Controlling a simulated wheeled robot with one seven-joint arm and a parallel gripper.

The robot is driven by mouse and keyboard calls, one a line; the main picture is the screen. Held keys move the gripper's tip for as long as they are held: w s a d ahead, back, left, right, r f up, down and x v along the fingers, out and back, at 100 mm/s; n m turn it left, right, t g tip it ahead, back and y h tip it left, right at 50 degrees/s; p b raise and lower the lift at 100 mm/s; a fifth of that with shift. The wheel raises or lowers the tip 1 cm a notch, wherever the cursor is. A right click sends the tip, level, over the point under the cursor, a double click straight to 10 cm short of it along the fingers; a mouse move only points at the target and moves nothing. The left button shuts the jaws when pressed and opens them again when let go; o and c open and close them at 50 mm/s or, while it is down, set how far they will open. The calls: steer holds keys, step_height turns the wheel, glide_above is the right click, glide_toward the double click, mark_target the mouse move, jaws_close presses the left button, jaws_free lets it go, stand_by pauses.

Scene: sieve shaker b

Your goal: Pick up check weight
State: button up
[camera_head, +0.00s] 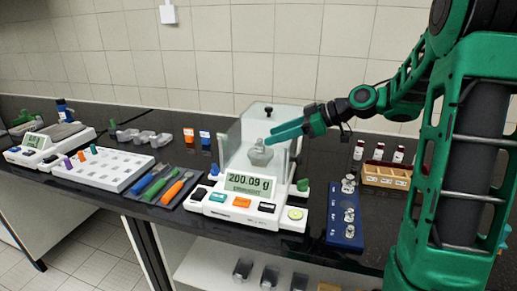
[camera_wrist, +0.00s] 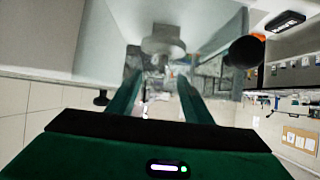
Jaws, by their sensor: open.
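A silver check weight (camera_head: 260,155) with a knob stands inside the glass draft shield of the balance (camera_head: 250,205), whose display reads 200.09 g. My gripper (camera_head: 271,136) reaches in from the right, its green fingers at the height of the weight's upper part. In the wrist view the grey weight (camera_wrist: 163,44) lies beyond the tips of my gripper (camera_wrist: 160,78). The fingers are apart with nothing held between them. Whether a finger touches the weight cannot be told.
A blue holder (camera_head: 346,228) with several small weights stands to the right of the balance. A wooden rack (camera_head: 386,174) with vials is behind it. A white tray (camera_head: 104,171), coloured tools (camera_head: 160,188) and a second balance (camera_head: 48,145) are to the left. The shield walls stand close around my fingers.

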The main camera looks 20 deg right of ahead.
steer(key=x, duration=0.4)
steer(key=shift+a, duration=0.1)
jaws_close()
